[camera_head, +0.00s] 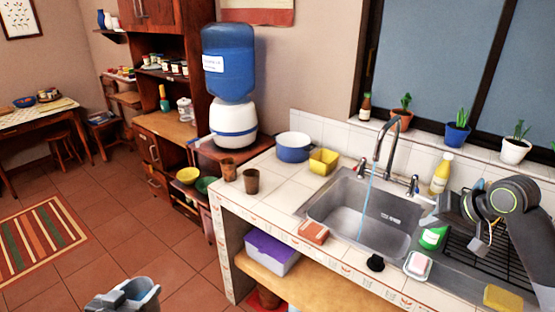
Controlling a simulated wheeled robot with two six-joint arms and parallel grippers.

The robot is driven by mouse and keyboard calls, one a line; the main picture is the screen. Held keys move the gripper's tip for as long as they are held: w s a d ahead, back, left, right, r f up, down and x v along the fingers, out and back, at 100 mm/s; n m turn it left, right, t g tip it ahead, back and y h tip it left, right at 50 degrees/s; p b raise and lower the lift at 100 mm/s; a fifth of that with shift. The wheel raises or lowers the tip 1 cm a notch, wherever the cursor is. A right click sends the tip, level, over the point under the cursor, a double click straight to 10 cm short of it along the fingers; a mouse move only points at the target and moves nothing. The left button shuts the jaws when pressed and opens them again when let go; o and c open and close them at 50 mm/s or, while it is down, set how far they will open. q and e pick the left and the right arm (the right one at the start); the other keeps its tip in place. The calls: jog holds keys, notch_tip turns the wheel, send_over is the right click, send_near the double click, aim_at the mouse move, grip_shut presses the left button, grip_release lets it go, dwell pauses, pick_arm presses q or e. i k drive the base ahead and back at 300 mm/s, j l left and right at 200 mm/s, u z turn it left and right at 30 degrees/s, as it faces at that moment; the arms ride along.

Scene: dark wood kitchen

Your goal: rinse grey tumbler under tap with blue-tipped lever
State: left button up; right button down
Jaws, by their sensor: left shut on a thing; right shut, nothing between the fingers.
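The grey tumbler (149,297) is at the bottom left, low in front of the counter. My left gripper (128,297) is shut on it; the frame's lower edge cuts off part of both. The tap (383,140) arches over the steel sink (333,212), and a thin blue stream of water (367,205) falls from its spout into the basin. The blue-tipped lever (413,184) stands at the right of the tap.
Two brown cups (251,181), a blue pot (293,152) and a yellow container (323,161) stand left of the sink. A red box (313,232) and a black plug (375,263) lie along its front.

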aim_at(415, 179)
jog(key=i+l, duration=1.1)
jog(key=l, duration=0.1)
